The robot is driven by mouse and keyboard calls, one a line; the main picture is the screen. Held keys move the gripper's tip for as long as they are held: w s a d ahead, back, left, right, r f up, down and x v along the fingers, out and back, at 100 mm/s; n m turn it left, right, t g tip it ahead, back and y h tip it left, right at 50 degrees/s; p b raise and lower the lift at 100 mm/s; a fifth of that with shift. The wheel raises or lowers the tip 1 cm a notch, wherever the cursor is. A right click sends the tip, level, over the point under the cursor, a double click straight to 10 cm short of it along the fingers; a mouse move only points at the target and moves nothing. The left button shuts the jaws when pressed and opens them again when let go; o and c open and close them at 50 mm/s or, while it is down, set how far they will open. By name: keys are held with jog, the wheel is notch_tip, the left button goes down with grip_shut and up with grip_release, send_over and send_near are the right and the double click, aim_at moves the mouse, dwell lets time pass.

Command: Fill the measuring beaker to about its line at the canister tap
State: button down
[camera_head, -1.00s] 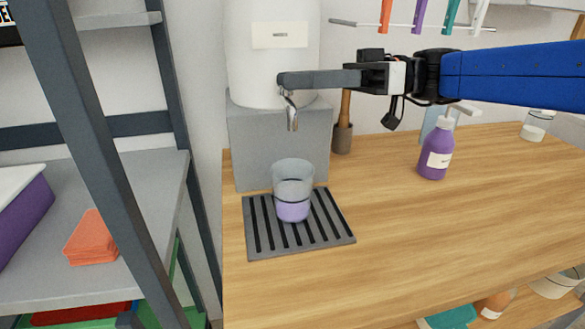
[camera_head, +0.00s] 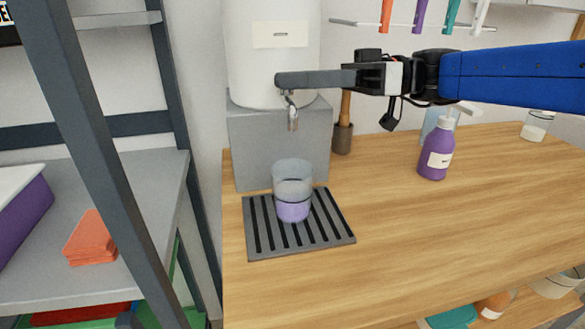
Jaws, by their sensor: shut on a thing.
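The clear measuring beaker (camera_head: 292,178) stands upright on the slotted drip tray (camera_head: 335,238), below the canister tap (camera_head: 292,118). Pale purple liquid (camera_head: 292,211) fills its lower part, with its top close to a thin dark line around the beaker; I cannot tell exactly how they compare. No stream shows between spout and beaker. The white canister (camera_head: 275,70) sits on a grey stand (camera_head: 255,150). My gripper (camera_head: 284,80) reaches in from the right and is shut at the top of the tap, apparently on its lever, which its fingers mostly hide.
A purple bottle (camera_head: 436,158) stands on the wooden counter (camera_head: 400,230) to the right. A wooden-handled tool (camera_head: 343,130) stands behind, beside the stand. A grey shelf post (camera_head: 95,150) rises at the left. The counter right of the tray is clear.

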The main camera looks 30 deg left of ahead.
jog(key=shift+s+d+m+t+y, duration=0.15)
jog(key=shift+s+m+t+y, duration=0.1)
jog(key=shift+m+t+y, duration=0.7)
jog(key=shift+f+h, duration=0.15)
jog(key=shift+h, duration=0.2)
dwell(2.5)
jog(key=shift+n, duration=0.35)
dwell(2.7)
jog(key=shift+w+n+g+h, duration=0.2)
jog(key=shift+n+g+h, duration=0.4)
jog(key=shift+g, duration=0.35)
jog(key=shift+n+g+h, duration=0.6)
jog(key=shift+g+h, duration=0.1)
jog(key=shift+g, duration=0.1)
jog(key=c, duration=1.5)
grip_release()
jog(key=shift+s, duration=0.1)
